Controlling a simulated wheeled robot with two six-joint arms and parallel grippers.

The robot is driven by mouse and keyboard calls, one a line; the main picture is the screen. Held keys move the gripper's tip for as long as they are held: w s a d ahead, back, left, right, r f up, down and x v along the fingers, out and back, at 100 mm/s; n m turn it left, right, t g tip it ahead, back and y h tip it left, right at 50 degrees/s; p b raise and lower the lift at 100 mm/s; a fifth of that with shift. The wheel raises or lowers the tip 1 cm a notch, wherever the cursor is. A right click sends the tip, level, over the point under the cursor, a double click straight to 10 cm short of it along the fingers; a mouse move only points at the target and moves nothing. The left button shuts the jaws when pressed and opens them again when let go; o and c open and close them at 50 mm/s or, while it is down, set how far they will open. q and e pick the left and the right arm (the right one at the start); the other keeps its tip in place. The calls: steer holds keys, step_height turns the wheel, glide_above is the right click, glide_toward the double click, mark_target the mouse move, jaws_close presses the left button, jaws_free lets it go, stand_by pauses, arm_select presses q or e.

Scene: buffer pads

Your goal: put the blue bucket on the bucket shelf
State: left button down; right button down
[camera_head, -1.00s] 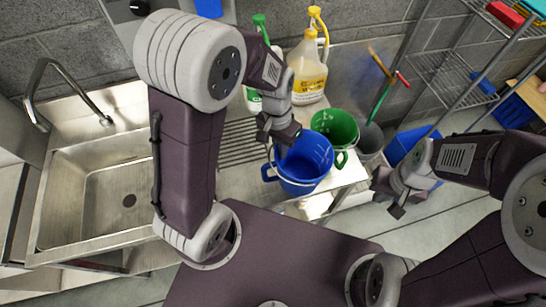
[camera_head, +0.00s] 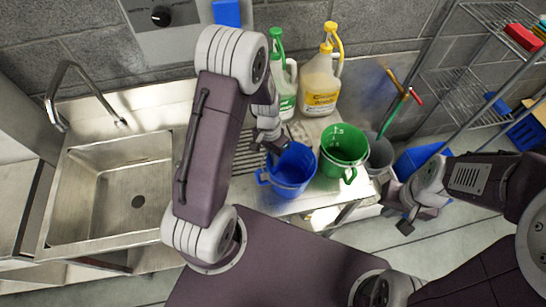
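The blue bucket (camera_head: 290,184) is at the front of the steel counter, upright or nearly so, with its handle hanging at its left side. My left gripper (camera_head: 275,152) is at the bucket's back left rim and appears shut on it; the fingertips are partly hidden. I cannot tell whether the bucket touches the counter. My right gripper (camera_head: 407,222) hangs over the floor at the right, away from the bucket; its fingers are too small to read. A wire shelf rack (camera_head: 455,85) stands at the right; no shelf is marked as the bucket shelf.
A green bucket (camera_head: 345,158) and a grey bucket (camera_head: 380,157) stand right of the blue one. A yellow-capped jug (camera_head: 321,90) and a green-capped bottle (camera_head: 284,90) stand behind. The sink (camera_head: 110,195) is at the left. A blue bin (camera_head: 418,157) is near the rack.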

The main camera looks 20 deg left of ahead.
arm_select(q)
steer(key=shift+s+f, duration=0.1)
steer(key=c, duration=1.6)
jaws_free()
steer(key=shift+d, duration=0.1)
steer(key=shift+c, duration=0.2)
step_height(320, 180, up, 12)
steer(key=a, duration=0.1)
steer(key=shift+w+b, duration=0.3)
steer(key=shift+b, duration=0.05)
